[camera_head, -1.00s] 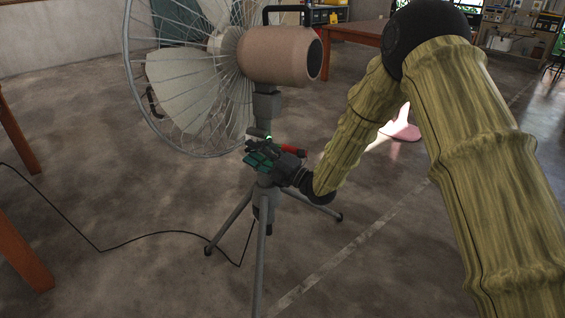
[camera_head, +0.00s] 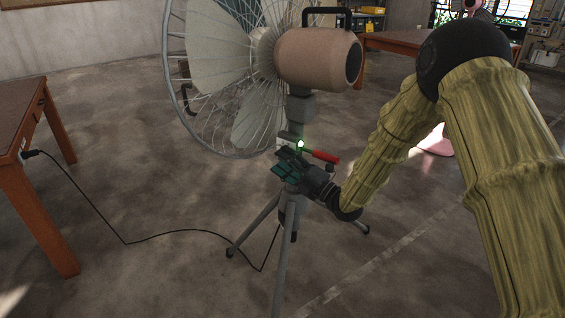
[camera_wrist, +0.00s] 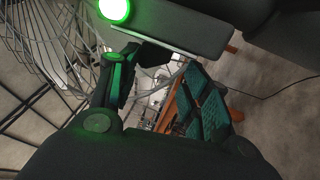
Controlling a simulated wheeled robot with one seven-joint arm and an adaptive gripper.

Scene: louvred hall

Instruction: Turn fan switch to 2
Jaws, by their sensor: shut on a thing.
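The fan (camera_head: 318,57) has a tan motor housing and a wire cage, and stands on a grey tripod. A small switch box (camera_head: 287,138) with a lit green lamp (camera_head: 300,144) sits on its post. In the wrist view the box (camera_wrist: 190,25) and lamp (camera_wrist: 115,8) fill the top. My gripper (camera_head: 286,165) is at the post just below the box. Its dark fingers have teal pads and are shut on a dark part under the box, seemingly the switch (camera_wrist: 152,54). The fingers mostly hide it, and its setting cannot be read.
A red-gripped handle (camera_head: 325,157) sticks out right of the post, close above my wrist. A black cable (camera_head: 150,237) runs over the floor to a wooden table (camera_head: 40,190) at left. Another table (camera_head: 400,42) stands behind. Open floor lies around the tripod.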

